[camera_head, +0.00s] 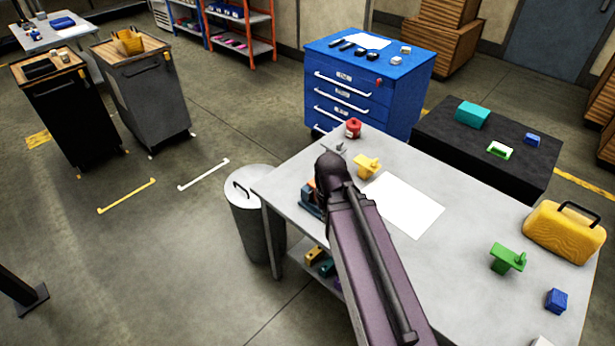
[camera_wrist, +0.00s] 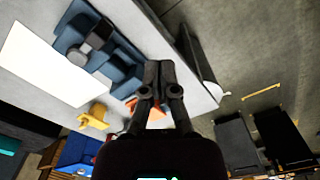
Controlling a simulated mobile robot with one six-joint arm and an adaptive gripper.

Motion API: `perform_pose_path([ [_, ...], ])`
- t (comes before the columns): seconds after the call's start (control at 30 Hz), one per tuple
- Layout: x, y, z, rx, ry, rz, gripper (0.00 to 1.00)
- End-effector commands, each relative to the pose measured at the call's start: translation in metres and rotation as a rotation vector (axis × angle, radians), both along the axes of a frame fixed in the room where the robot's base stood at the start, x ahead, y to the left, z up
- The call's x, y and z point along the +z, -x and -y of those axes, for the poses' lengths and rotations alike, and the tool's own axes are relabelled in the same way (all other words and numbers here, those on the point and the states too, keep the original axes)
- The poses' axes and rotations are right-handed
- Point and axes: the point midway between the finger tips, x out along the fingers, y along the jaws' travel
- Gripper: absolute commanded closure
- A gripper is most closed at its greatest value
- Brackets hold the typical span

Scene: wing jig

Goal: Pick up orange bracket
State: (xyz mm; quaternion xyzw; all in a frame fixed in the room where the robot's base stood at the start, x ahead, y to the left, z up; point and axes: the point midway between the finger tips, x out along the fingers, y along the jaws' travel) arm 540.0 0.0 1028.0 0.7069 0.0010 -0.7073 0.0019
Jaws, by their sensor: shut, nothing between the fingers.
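An orange piece, which looks like the orange bracket (camera_head: 311,184), shows only as a sliver beside my arm in the head view. In the wrist view the orange bracket (camera_wrist: 132,104) is mostly hidden behind my gripper (camera_wrist: 158,65), near the table edge. My gripper is shut and empty, and its fingertips appear beyond the orange piece, beside a blue vise (camera_wrist: 120,45). The vise (camera_head: 309,203) also shows at the near-left table edge in the head view. My arm hides the gripper there. I cannot tell whether the bracket touches the vise.
A yellow bracket (camera_head: 367,166), a red object (camera_head: 353,128) and a white sheet (camera_head: 405,205) are close by on the table (camera_head: 465,225). A green bracket (camera_head: 507,259), yellow case (camera_head: 564,235) and blue block (camera_head: 556,300) are farther right. A grey bin (camera_head: 247,222) stands left.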

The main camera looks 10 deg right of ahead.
Motion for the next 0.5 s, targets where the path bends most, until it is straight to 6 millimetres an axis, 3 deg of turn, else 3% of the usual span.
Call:
perform_pose_path([
  [0.17, -0.002, -0.026, -0.001, 0.039, 0.000, 0.000, 1.00],
  [0.27, -0.004, -0.054, -0.001, 0.081, 0.000, 0.000, 1.00],
  [0.5, -0.009, -0.154, -0.006, 0.264, 0.000, 0.000, 1.00],
])
